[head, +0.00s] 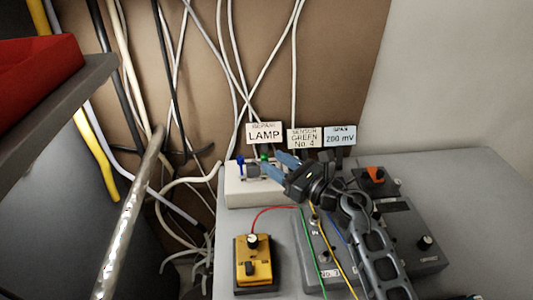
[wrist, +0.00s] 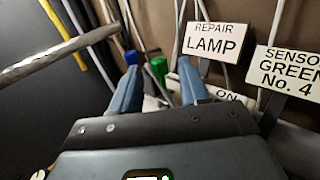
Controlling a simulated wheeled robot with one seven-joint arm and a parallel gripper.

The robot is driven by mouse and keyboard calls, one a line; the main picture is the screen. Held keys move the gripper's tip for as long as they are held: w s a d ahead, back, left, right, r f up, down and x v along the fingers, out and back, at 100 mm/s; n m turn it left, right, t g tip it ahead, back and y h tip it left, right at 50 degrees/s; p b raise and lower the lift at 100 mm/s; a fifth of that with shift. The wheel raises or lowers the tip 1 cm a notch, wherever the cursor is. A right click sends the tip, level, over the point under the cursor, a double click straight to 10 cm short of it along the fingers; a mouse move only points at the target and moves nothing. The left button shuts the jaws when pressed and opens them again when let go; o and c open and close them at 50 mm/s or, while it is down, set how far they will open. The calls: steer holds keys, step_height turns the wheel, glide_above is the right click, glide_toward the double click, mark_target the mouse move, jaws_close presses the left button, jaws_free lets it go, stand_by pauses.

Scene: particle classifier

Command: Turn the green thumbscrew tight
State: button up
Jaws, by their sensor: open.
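The green thumbscrew (head: 264,157) stands on the white box (head: 238,196) at the back of the grey bench, beside a blue thumbscrew (head: 240,160). My gripper (head: 269,162) is open, with its blue fingers reaching left over the box near the green thumbscrew. In the wrist view the green thumbscrew (wrist: 160,68) shows between the two fingertips, beyond them or level with them; I cannot tell which. The blue thumbscrew (wrist: 131,57) shows at the left fingertip. I see no clear contact. The green thumbscrew's lower part is hidden.
Signs reading LAMP (head: 264,134), SENSOR GREEN No. 4 (head: 304,138) and 200 mV (head: 339,136) stand behind the box. A yellow box (head: 255,270) with a red wire sits in front. Grey instrument boxes lie around my arm. Loose cables hang at left.

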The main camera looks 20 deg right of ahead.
mark_target(267, 158)
steer(key=shift+x, duration=2.15)
jaws_close()
